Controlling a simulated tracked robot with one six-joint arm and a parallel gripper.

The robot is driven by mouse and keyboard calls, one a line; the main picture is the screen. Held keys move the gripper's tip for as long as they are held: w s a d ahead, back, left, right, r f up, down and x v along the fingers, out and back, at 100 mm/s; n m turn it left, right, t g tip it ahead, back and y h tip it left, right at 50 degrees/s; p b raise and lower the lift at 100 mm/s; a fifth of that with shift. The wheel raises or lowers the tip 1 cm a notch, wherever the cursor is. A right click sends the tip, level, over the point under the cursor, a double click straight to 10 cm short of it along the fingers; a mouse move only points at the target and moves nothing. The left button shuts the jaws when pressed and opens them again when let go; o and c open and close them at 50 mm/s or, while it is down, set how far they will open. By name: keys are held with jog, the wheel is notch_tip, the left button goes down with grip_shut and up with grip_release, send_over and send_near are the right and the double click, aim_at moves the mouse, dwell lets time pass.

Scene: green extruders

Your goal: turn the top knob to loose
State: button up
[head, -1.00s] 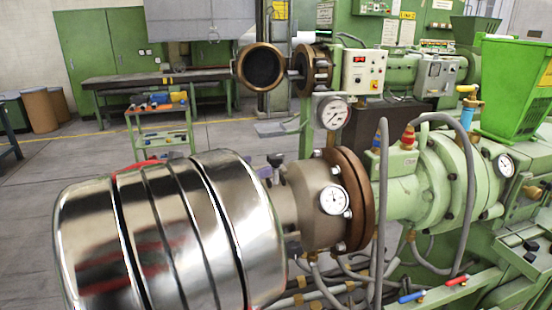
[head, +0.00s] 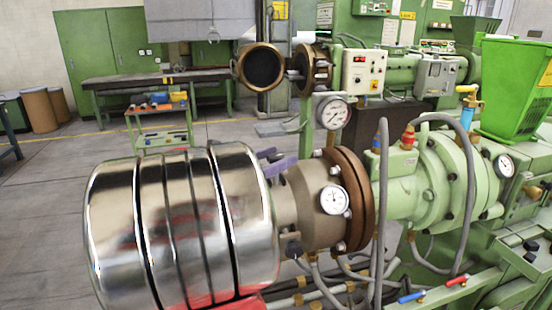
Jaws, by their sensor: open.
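My gripper (head: 274,160) shows as two purple fingers just past the right end of my shiny metal arm, at the top of the brown die head (head: 312,218). The fingers look apart. The top knob is not clearly visible; the fingers stand where it would show, and I cannot tell whether they touch it. A dark lower knob (head: 293,248) sticks out below on the same die head.
A white gauge (head: 334,200) sits on the die head, with another gauge (head: 333,112) above it. The brown flange (head: 356,200), grey hoses (head: 383,210) and green extruder barrel (head: 405,190) stand close on the right. Floor at the left is open.

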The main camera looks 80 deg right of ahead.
jog(key=c, duration=1)
jog(key=shift+c, duration=0.2)
jog(key=shift+t, duration=0.3)
jog(key=shift+r+n+t+h, duration=0.15)
jog(key=shift+n+t+h, duration=0.85)
jog(key=shift+n+t, duration=0.4)
jog(key=shift+n+t+h, duration=0.3)
jog(key=shift+n+t, duration=0.5)
jog(key=shift+t, duration=0.7)
jog(key=o, duration=1)
